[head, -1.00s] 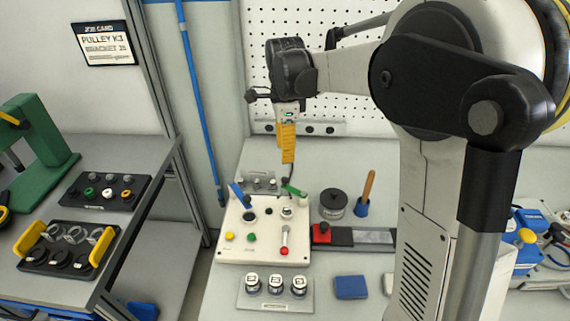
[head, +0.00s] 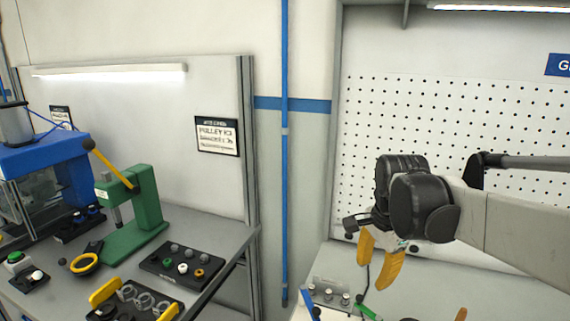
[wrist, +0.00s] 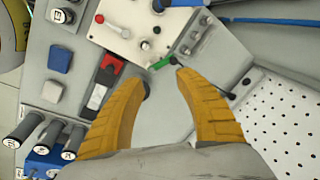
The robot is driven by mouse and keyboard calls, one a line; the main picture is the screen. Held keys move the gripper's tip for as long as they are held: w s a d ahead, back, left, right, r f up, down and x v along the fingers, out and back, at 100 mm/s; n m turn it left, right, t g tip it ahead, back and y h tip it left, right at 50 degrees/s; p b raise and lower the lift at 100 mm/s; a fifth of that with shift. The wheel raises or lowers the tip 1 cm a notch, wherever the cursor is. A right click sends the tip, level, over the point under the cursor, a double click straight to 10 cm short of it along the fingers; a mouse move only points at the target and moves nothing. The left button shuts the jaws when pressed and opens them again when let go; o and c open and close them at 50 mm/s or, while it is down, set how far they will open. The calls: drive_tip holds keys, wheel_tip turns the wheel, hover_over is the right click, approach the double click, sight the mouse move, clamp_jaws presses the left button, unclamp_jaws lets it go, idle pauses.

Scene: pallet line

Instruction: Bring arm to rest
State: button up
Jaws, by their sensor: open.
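My gripper (head: 380,262) hangs in the air over the right bench, in front of the pegboard, with its yellow fingers pointing down. In the wrist view my gripper (wrist: 163,80) has its two yellow fingers spread apart, with nothing between them but grey bench top. My arm reaches in from the right of the head view. The white control panel (wrist: 120,22) with its knobs and levers lies beyond the fingertips in the wrist view. A green lever handle (wrist: 163,62) shows close to the fingertips in the picture; the gap in depth cannot be told.
The bench also holds a blue block (wrist: 61,59), a red-and-black block (wrist: 108,70) and several dark cylinders (wrist: 48,135). The pegboard (head: 440,110) stands behind. A left bench carries a green press (head: 135,215) and a black knob tray (head: 182,267). A blue pole (head: 284,190) stands between.

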drive_tip(key=s+f+n+t, duration=0.1)
drive_tip(key=s+n+t, duration=0.1)
drive_tip(key=s+n, duration=0.5)
drive_tip(key=s+a+f+n+t, duration=0.1)
drive_tip(key=s+f+n+t, duration=0.1)
drive_tip(key=s+n, duration=0.4)
drive_tip(key=shift+s+a+n+t, duration=0.2)
drive_tip(key=shift+s+n+t, duration=0.25)
drive_tip(key=shift+s, duration=0.8)
